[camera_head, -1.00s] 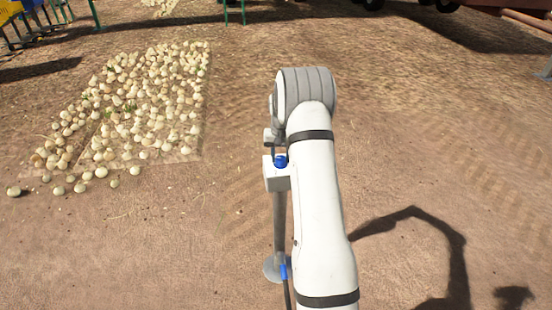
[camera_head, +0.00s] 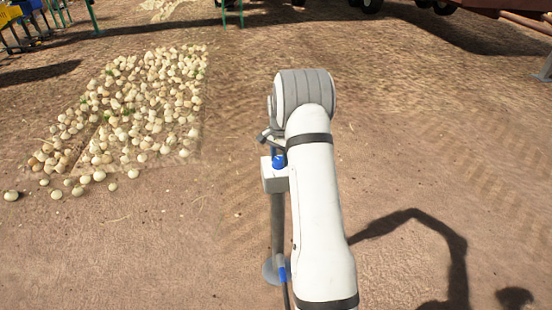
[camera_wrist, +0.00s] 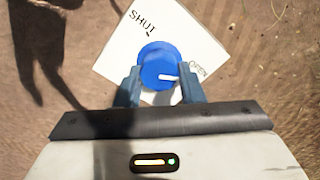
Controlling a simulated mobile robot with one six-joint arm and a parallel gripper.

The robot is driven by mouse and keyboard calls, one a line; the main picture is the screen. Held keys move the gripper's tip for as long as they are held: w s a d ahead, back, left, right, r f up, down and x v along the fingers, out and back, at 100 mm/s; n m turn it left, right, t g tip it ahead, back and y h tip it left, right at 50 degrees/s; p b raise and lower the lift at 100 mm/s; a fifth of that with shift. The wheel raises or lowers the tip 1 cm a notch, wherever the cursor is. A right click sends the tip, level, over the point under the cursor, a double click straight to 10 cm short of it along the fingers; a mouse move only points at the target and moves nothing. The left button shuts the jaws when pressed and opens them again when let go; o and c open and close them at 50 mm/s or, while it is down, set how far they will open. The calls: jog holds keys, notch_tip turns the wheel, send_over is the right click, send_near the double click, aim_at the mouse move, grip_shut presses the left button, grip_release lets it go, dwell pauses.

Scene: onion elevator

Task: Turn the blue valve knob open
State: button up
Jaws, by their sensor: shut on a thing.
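The blue valve knob (camera_wrist: 157,61) sits on a white square plate (camera_wrist: 120,53) marked SHUT at the upper left and OPEN at the right. The knob's white mark is on its lower right part, towards the word OPEN. My gripper (camera_wrist: 160,74) is shut on the knob, with one dark finger at its left side and one at its right. In the head view the knob (camera_head: 279,161) shows on top of a pale box (camera_head: 273,183) on a grey post (camera_head: 277,225). My arm hides part of the gripper there.
A large spread of onions (camera_head: 140,105) lies on the ground at the left, with a few loose ones in front. Green-legged equipment (camera_head: 233,14) stands at the back.

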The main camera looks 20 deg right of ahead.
aim_at(278, 158)
jog(key=shift+a+f, duration=0.1)
jog(key=shift+a, duration=0.2)
jog(key=o, duration=0.8)
jog(key=shift+w+a, duration=0.1)
jog(key=shift+o, duration=1)
jog(key=shift+d, duration=0.2)
jog(key=shift+r, duration=3.95)
